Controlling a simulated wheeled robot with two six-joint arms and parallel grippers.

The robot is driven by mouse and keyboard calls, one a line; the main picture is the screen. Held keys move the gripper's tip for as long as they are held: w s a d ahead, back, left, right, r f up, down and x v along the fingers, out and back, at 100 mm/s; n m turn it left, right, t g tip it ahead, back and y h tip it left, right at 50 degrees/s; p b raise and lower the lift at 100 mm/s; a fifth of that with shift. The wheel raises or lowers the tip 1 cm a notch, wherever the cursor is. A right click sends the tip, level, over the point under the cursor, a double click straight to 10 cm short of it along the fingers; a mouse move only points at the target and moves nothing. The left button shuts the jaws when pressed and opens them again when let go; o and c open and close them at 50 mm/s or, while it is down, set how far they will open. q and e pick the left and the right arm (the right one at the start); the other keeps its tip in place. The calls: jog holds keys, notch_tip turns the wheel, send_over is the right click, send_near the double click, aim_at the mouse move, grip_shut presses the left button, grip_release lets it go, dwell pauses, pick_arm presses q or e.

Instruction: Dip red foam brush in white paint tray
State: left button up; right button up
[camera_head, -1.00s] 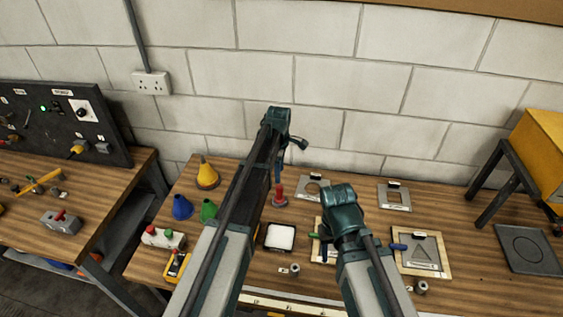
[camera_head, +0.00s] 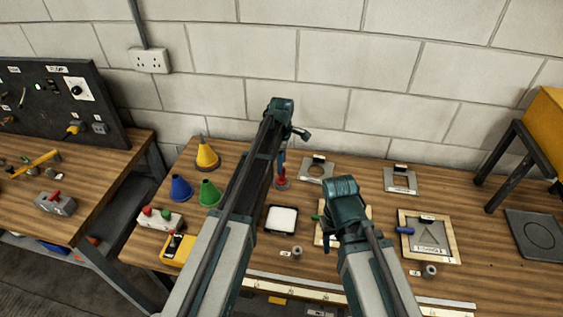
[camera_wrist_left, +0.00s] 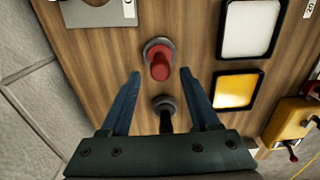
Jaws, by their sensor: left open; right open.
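The red foam brush (camera_head: 281,181) stands in a round grey base on the bench, left of the middle. It also shows in the left wrist view (camera_wrist_left: 160,62), with its red handle upright. My left gripper (camera_wrist_left: 160,78) is open, its two blue fingers on either side of the line to the handle; whether they reach it, I cannot tell. In the head view the left fingers (camera_head: 282,160) are just above the brush. The white paint tray (camera_head: 282,220) lies in front of the brush and also shows in the wrist view (camera_wrist_left: 249,28). My right gripper (camera_head: 328,243) is empty above a stencil board.
A yellow paint tray (camera_wrist_left: 236,90) and a black-handled brush (camera_wrist_left: 165,115) are nearby. Metal stencil plates (camera_head: 400,180) lie right. A block wall rises behind.

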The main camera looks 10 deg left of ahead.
pick_arm(q)
jog(key=shift+f+b, duration=1.6)
jog(key=shift+f, duration=0.45)
pick_arm(e)
jog(key=shift+f, duration=2.05)
pick_arm(q)
jog(key=shift+r, duration=0.1)
grip_shut()
pick_arm(e)
jog(key=shift+r, duration=0.1)
